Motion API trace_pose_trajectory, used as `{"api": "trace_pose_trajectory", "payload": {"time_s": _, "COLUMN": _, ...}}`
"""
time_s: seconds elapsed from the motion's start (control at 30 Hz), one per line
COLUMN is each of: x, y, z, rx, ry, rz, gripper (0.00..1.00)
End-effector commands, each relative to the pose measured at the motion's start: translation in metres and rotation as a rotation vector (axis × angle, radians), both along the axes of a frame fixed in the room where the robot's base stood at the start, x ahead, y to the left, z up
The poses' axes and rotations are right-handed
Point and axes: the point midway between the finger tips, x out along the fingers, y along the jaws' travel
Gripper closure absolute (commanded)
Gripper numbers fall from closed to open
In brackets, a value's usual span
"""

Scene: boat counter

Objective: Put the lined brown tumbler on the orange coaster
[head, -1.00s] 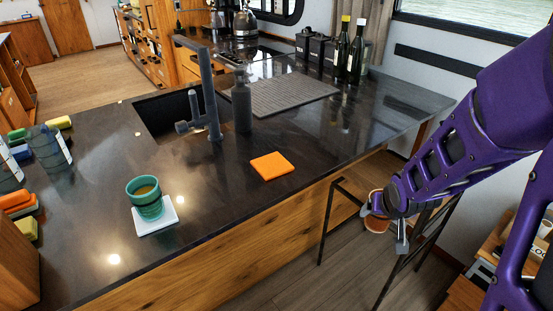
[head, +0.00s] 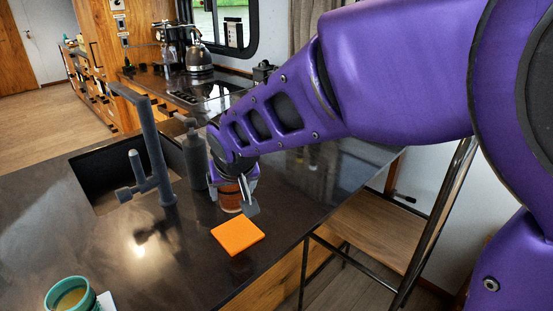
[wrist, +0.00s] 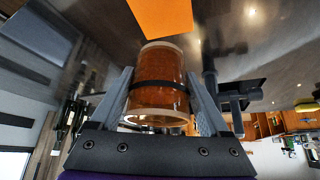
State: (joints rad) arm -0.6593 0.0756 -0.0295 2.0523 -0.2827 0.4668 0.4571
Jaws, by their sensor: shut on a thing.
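The lined brown tumbler (wrist: 158,80) is between the two fingers of my gripper (wrist: 160,95) in the wrist view. It is brown with a dark band and a pale rim. In the head view my gripper (head: 236,196) is shut on the tumbler (head: 230,198), partly hidden by a finger, just behind the orange coaster (head: 238,235). The coaster is a flat square on the dark counter and nothing is on it. It also shows at the top of the wrist view (wrist: 162,16). I cannot tell the tumbler's exact height above the counter.
A grey faucet (head: 150,150), a sink (head: 100,178) and a dark bottle (head: 194,160) are left of my gripper. A stool (head: 385,235) stands right of the counter.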

Motion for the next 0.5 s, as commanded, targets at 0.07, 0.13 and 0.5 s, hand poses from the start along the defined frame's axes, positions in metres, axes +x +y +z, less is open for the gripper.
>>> {"api": "trace_pose_trajectory", "payload": {"time_s": 0.07, "x": 0.000, "y": 0.000, "z": -0.023, "rx": -0.001, "ry": 0.001, "rz": 0.001, "gripper": 1.00}}
{"api": "trace_pose_trajectory", "payload": {"time_s": 0.13, "x": 0.000, "y": 0.000, "z": -0.036, "rx": -0.001, "ry": 0.002, "rz": 0.000, "gripper": 1.00}}
{"api": "trace_pose_trajectory", "payload": {"time_s": 0.5, "x": 0.000, "y": 0.000, "z": -0.078, "rx": -0.002, "ry": 0.002, "rz": 0.000, "gripper": 1.00}}
